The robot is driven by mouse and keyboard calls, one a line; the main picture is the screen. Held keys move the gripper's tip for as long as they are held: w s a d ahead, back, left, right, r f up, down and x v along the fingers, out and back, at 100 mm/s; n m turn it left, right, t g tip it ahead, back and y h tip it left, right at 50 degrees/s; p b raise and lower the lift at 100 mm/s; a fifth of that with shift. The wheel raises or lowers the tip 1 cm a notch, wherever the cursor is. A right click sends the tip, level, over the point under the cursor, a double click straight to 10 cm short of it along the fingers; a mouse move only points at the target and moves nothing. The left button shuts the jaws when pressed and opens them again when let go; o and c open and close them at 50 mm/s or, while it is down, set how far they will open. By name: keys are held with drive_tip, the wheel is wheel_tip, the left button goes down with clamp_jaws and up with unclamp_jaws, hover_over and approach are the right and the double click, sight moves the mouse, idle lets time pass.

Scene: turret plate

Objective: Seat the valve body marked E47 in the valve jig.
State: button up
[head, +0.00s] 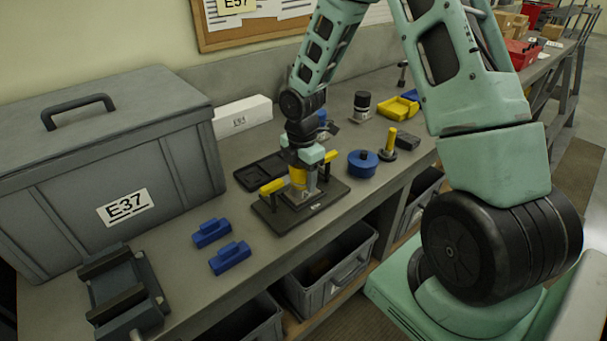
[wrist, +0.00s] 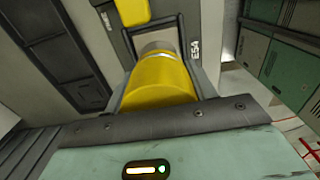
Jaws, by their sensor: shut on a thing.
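The valve jig is a black plate (head: 258,211) on the bench, with two yellow clamp handles, the left one (head: 272,187) and the right one. A yellow valve body (head: 297,178) with a grey lower part stands upright at the middle of the jig. My gripper (head: 302,163) points down and is shut on its upper part. In the wrist view the yellow body (wrist: 160,85) shows beyond my gripper's edge, beside a dark part of the jig (wrist: 195,70) lettered what looks like E54. I cannot read a mark on the body, nor tell whether its bottom is fully down in the jig.
A grey case (head: 175,165) labelled E37 and a dark vise (head: 125,290) stand left. Two blue blocks (head: 230,257) lie in front. A black tray (head: 250,178) lies just behind the jig. A blue round part (head: 362,164) and a yellow-handled tool (head: 389,140) stand right.

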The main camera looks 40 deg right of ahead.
drive_tip(key=o, duration=1.5)
drive_tip(key=shift+f, duration=0.1)
wheel_tip(320, 180, up, 18)
drive_tip(key=b, duration=0.1)
drive_tip(key=shift+f, duration=0.15)
drive_tip(key=shift+s, duration=0.1)
